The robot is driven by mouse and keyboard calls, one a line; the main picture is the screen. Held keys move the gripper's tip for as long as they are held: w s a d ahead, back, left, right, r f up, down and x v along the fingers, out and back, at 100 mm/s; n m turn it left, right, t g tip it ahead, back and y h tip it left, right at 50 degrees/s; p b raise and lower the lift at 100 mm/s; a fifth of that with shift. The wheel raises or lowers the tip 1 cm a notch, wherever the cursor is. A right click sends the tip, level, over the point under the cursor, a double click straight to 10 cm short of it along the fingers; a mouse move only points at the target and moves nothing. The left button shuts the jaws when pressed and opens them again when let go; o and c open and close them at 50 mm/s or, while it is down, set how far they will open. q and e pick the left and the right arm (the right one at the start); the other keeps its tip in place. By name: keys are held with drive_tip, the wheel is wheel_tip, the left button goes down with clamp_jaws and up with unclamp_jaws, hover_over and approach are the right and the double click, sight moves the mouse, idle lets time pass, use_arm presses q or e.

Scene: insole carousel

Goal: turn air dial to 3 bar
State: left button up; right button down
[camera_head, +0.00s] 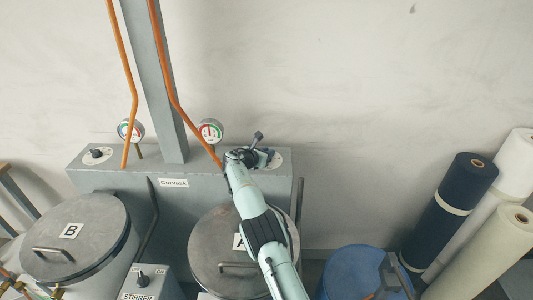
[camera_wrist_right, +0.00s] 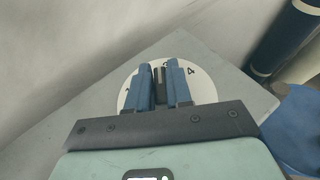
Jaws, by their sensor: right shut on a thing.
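The air dial is a white round plate with numerals on the grey console top; its edge shows beside my gripper in the head view (camera_head: 276,161). In the right wrist view its plate (camera_wrist_right: 207,91) shows a 4 at the right, a partly covered numeral at the top and another at the left. My right gripper (camera_head: 262,148) is at the dial, its blue fingers (camera_wrist_right: 166,84) shut on the dark knob (camera_wrist_right: 160,84) between them. The knob's pointer direction cannot be read clearly. My left gripper is not in view.
Two gauges (camera_head: 210,131) (camera_head: 131,130) stand behind the console (camera_head: 190,172), near orange pipes and a grey post. Another knob (camera_head: 97,154) is at the left. Lidded pots A and B (camera_head: 85,230), a stirrer box (camera_head: 150,285), a blue drum (camera_head: 350,272) and rolls (camera_head: 448,200) surround it.

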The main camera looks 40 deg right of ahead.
drive_tip(key=shift+d+r, duration=0.1)
drive_tip(key=shift+r, duration=0.15)
drive_tip(key=c, duration=1.3)
unclamp_jaws()
drive_tip(key=shift+c, duration=0.2)
drive_tip(key=shift+o, duration=1.1)
drive_tip(key=shift+f, duration=0.15)
drive_tip(key=shift+a, duration=0.25)
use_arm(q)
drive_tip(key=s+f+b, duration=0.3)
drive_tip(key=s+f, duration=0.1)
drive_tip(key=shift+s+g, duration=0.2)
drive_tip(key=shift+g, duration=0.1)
use_arm(e)
drive_tip(key=v, duration=1.3)
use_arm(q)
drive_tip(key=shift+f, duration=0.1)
use_arm(e)
drive_tip(key=shift+d, duration=0.1)
